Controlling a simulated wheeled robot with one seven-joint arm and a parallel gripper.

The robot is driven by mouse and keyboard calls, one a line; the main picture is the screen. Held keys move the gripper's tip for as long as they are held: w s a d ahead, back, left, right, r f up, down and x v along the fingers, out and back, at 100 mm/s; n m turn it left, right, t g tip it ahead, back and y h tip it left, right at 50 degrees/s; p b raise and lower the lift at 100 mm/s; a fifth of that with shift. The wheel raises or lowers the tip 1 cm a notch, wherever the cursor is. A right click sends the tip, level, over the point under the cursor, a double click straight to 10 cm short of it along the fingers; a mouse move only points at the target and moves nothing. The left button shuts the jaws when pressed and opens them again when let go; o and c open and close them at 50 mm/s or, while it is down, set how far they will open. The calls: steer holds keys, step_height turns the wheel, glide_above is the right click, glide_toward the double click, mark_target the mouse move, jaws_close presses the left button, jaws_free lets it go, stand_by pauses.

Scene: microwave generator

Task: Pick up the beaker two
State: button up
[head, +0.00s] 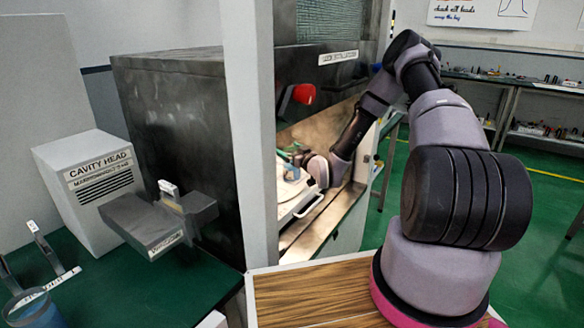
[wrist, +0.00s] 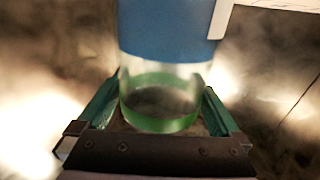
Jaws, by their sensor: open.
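A clear beaker with a blue band and a green lower rim (wrist: 165,45) fills the upper middle of the wrist view. I cannot read a label on it. The teal fingers of my gripper (wrist: 160,95) are open, one on each side of the beaker's lower end. Whether they touch the glass is unclear. In the head view my gripper (head: 293,158) reaches into the lit cabinet (head: 325,125). Another clear beaker with blue contents (head: 37,309) stands at the lower left corner of the head view.
A white tray-like surface (head: 290,192) lies under my gripper in the cabinet. The cabinet's grey post (head: 250,130) stands left of the opening, with a red knob (head: 303,93) above. A cavity head box (head: 95,190) and a grey device (head: 160,220) stand on the green bench.

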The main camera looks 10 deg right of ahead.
steer(key=shift+w+a, duration=0.1)
steer(key=shift+w, duration=0.15)
jaws_close()
steer(key=shift+a+r, duration=0.1)
steer(key=shift+r, duration=0.1)
